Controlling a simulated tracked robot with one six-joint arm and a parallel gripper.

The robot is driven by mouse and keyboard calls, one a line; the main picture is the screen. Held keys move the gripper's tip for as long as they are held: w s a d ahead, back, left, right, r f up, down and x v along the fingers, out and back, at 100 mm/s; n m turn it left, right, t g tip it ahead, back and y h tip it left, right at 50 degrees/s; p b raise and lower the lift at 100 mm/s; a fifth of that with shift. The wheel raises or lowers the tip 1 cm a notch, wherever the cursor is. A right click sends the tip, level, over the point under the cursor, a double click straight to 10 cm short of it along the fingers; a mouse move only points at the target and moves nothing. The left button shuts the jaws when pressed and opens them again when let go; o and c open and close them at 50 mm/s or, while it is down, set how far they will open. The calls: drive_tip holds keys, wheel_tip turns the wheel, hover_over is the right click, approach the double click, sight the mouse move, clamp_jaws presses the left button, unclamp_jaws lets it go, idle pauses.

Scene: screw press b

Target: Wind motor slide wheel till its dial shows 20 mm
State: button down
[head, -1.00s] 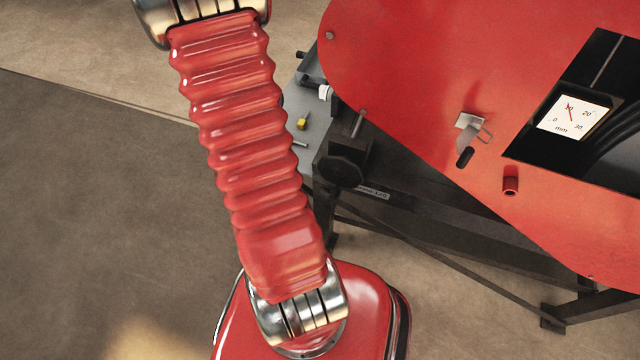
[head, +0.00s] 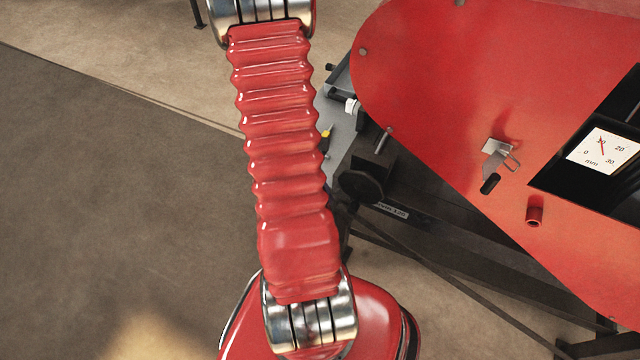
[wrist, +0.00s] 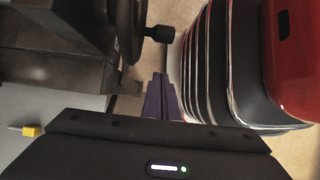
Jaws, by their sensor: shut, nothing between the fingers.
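The dial (head: 603,151) is a white square face marked 0 to 30 mm, set in a dark opening of the red guard. Its red needle points close to 10. A dark round wheel (head: 360,186) sits below the guard's left edge; in the wrist view, a dark wheel (wrist: 131,30) shows edge-on at the top with a black handle knob (wrist: 160,34). My gripper (wrist: 161,82) shows only in the wrist view; its purple fingers are shut and empty, below the knob in the picture and apart from it.
The red guard (head: 440,80) fills the right, with a metal hasp (head: 497,150) on it. A grey surface (head: 342,135) beside the machine holds a yellow-handled tool (head: 327,134). Floor at left is clear.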

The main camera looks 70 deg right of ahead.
sight(359, 191)
drive_tip(key=s, duration=0.4)
drive_tip(key=shift+s+a+r, duration=0.1)
drive_tip(key=shift+a+r, duration=0.1)
idle(0.4)
drive_tip(key=shift+s, duration=0.1)
drive_tip(key=shift+f+g, duration=0.15)
drive_tip(key=shift+g, duration=0.25)
